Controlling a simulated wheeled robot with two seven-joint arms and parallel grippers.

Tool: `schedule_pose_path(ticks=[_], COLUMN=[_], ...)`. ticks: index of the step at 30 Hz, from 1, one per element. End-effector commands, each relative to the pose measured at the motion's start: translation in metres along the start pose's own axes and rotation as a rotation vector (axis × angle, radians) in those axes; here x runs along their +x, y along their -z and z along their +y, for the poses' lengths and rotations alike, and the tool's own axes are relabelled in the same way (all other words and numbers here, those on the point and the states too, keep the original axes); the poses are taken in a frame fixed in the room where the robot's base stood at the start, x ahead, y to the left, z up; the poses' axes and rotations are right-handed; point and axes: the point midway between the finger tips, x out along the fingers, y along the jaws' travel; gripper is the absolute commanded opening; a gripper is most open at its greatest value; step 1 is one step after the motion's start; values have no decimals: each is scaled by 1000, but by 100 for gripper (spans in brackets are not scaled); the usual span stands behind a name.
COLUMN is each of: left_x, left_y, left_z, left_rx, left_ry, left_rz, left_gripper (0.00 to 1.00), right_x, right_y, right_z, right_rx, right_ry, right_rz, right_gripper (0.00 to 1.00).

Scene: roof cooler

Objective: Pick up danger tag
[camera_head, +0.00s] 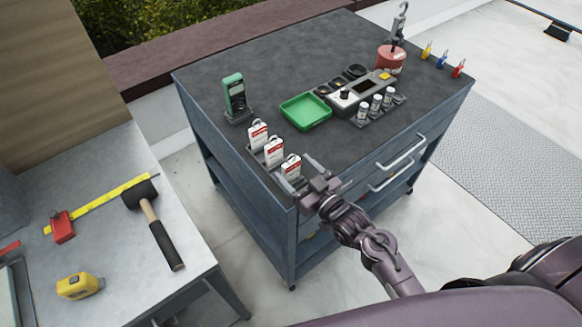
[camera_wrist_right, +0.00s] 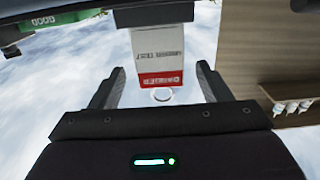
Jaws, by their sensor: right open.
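Three white danger tags with red bands stand in a row of holders along the left front edge of the grey cart top (camera_head: 310,60). The nearest danger tag (camera_head: 291,170) is upright, beside the far danger tag (camera_head: 258,135) and the middle danger tag (camera_head: 273,152). My right gripper (camera_head: 295,168) is open, with its fingers on either side of the nearest tag. In the right wrist view, that tag (camera_wrist_right: 160,45) lies between the finger lines, with gaps on both sides and its white ring towards the palm. My left gripper is out of view.
A green tray (camera_head: 306,111), a green meter (camera_head: 234,97), a dark device with white bottles (camera_head: 376,100) and a red pot (camera_head: 391,57) stand on the cart. A side bench (camera_head: 110,215) at left holds a mallet (camera_head: 155,225) and tape measure (camera_head: 78,286).

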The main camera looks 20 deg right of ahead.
Motion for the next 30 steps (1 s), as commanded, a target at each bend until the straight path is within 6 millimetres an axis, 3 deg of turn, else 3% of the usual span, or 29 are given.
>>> schedule_pose_path(ticks=[5,13,24,30], left_x=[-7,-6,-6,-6], left_y=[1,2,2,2], left_z=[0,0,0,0], left_rx=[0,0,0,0], left_ry=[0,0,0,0], left_rz=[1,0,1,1], left_gripper=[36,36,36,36], right_x=[20,22,22,22], right_y=[1,0,0,0], right_z=[0,0,0,0], right_rx=[0,-1,-1,-1], right_ry=[1,0,0,0], right_rz=[0,-1,-1,-1], right_gripper=[71,70,23,23])
